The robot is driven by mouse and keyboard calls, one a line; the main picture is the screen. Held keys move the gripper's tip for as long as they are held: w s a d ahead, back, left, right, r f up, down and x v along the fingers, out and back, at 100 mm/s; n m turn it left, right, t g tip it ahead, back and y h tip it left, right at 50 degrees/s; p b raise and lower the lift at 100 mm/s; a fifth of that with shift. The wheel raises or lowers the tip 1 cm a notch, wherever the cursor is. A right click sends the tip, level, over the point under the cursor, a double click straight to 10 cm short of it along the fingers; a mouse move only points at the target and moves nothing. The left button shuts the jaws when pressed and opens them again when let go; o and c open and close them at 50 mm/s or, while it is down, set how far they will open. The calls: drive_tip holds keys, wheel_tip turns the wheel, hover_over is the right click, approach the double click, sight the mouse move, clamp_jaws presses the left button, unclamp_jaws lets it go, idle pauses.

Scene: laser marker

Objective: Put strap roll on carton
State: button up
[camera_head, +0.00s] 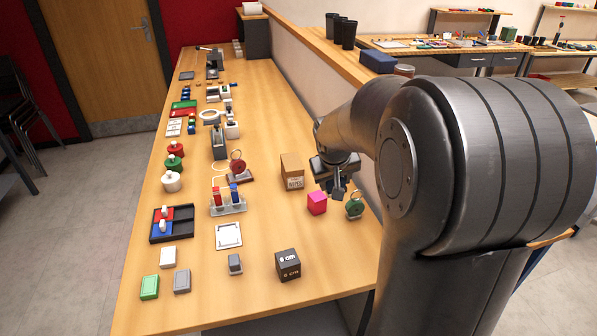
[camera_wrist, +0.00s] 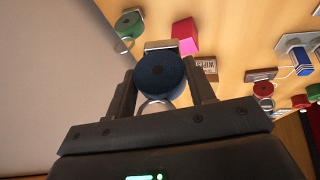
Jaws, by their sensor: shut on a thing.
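A dark blue round roll (camera_wrist: 160,77) with a metal ring, which looks like the strap roll, sits between the fingers of my gripper (camera_wrist: 163,92) in the wrist view. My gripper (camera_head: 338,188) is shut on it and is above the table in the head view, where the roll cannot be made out. The brown carton (camera_head: 292,172) with a printed label stands on the table, left of my gripper.
A pink block (camera_head: 317,203) stands in front of the carton. A green roll with a ring (camera_head: 354,207) stands right of it, close to my gripper. A black cube (camera_head: 288,265) is nearer the front. A red roll (camera_head: 237,163) stands left of the carton.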

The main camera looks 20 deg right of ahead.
drive_tip(key=w+d+r, duration=0.2)
drive_tip(key=w+r, duration=0.1)
drive_tip(key=w, duration=0.4)
drive_tip(key=w+d+r, duration=0.2)
drive_tip(key=w+r, duration=0.1)
drive_tip(key=w, duration=0.5)
hover_over(294, 168)
drive_tip(key=shift+n, duration=0.3)
wheel_tip(294, 168, down, 7)
drive_tip(key=shift+r, duration=0.1)
drive_tip(key=shift+f, duration=1.95)
drive_tip(key=shift+f, duration=0.15)
drive_tip(key=o, duration=1)
